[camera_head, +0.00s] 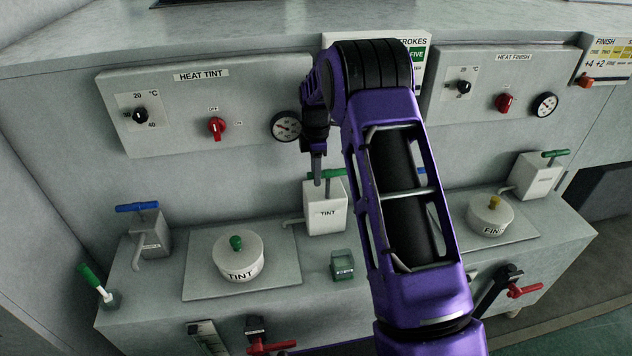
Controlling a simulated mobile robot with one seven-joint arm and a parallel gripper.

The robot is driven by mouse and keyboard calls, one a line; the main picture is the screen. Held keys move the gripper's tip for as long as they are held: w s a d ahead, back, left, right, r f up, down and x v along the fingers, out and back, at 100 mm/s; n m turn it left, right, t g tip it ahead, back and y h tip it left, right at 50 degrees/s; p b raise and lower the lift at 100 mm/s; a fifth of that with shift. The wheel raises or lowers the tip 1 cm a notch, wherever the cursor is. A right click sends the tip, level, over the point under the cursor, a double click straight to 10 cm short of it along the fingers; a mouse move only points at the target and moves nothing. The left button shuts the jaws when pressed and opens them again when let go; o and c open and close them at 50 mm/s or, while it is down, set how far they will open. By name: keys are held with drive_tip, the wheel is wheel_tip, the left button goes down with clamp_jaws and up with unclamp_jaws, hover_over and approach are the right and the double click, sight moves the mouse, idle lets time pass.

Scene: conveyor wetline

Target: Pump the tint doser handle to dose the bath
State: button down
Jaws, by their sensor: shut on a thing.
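The tint doser (325,212) is a white box labelled TINT, standing behind and to the right of the round lidded TINT bath (238,258). Its green T-handle (338,173) stands up on a thin rod above the box. My gripper (317,180) points down at the handle's left part and is shut on it. The fingers are small here and partly cover the handle. My purple arm crosses the view in front and hides the area to the right of the doser. The bath's lid with its green knob is on.
A grey doser with a blue handle (137,207) stands at left. A small green container (342,265) sits in front of the tint doser. The FINISH bath (490,215) and a green-handled doser (540,173) are at right. The HEAT TINT panel (170,105) rises behind.

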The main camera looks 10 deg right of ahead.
drive_tip(key=shift+r+p, duration=0.3)
drive_tip(key=shift+r, duration=0.45)
drive_tip(key=shift+f+b, duration=1.25)
drive_tip(key=shift+f, duration=1.35)
drive_tip(key=shift+r+p, duration=1.75)
drive_tip(key=shift+r, duration=0.9)
drive_tip(key=shift+f+b, duration=1.4)
drive_tip(key=shift+f, duration=1.05)
drive_tip(key=c, duration=0.7)
unclamp_jaws()
wheel_tip(320, 180, up, 7)
drive_tip(key=p, duration=0.4)
drive_tip(key=shift+f, duration=0.1)
drive_tip(key=shift+p, duration=0.3)
